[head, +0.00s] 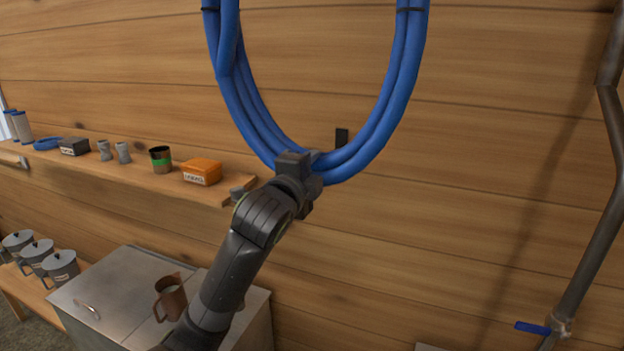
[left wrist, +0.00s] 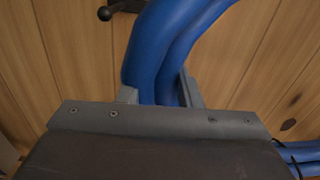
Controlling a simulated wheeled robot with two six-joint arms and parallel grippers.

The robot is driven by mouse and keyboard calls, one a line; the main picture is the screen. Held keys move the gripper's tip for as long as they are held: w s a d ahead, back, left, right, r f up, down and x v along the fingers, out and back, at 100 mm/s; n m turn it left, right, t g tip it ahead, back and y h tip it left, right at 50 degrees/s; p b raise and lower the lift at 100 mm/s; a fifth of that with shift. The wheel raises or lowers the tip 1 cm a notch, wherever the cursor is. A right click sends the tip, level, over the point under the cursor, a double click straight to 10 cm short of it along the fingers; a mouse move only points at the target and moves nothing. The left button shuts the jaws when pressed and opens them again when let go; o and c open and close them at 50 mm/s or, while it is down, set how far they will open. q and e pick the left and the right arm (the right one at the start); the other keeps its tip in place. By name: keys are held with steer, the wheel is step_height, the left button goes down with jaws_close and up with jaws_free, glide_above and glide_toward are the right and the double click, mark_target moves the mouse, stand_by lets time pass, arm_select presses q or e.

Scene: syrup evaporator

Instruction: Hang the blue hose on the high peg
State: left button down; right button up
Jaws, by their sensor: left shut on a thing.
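The blue hose (head: 396,95) is a large coil with dark ties, held up in front of the plank wall; its top is cut off by the head view's upper edge. My left gripper (head: 300,172) is shut on the bottom of the coil. In the left wrist view the hose (left wrist: 165,50) passes between the two fingers (left wrist: 158,95). A dark peg (left wrist: 122,7) sticks out of the wall beside the hose in that view, apart from it. A small dark piece on the wall (head: 342,137) shows inside the loop in the head view; I cannot tell if it is the same peg. My right gripper is out of view.
A wall shelf (head: 150,180) at left holds an orange box (head: 201,171), cups and a dark box (head: 75,146). Below stand a metal cabinet (head: 120,290) with a brown mug (head: 170,298) and several lidded pots (head: 60,267). A metal pipe (head: 602,200) runs down at right.

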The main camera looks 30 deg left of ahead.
arm_select(q)
step_height(320, 180, up, 16)
steer(key=shift+s, duration=0.35)
stand_by(0.4)
steer(key=shift+w+f, duration=0.1)
steer(key=shift+w, duration=0.05)
steer(key=shift+w+a+f, duration=0.1)
steer(key=shift+w+a, duration=0.05)
steer(key=shift+w, duration=1.3)
steer(key=shift+w+a, duration=0.1)
steer(key=shift+w, duration=1.35)
steer(key=w+a, duration=0.1)
steer(key=w, duration=1.3)
steer(key=shift+w+a, duration=0.3)
steer(key=shift+a, duration=0.05)
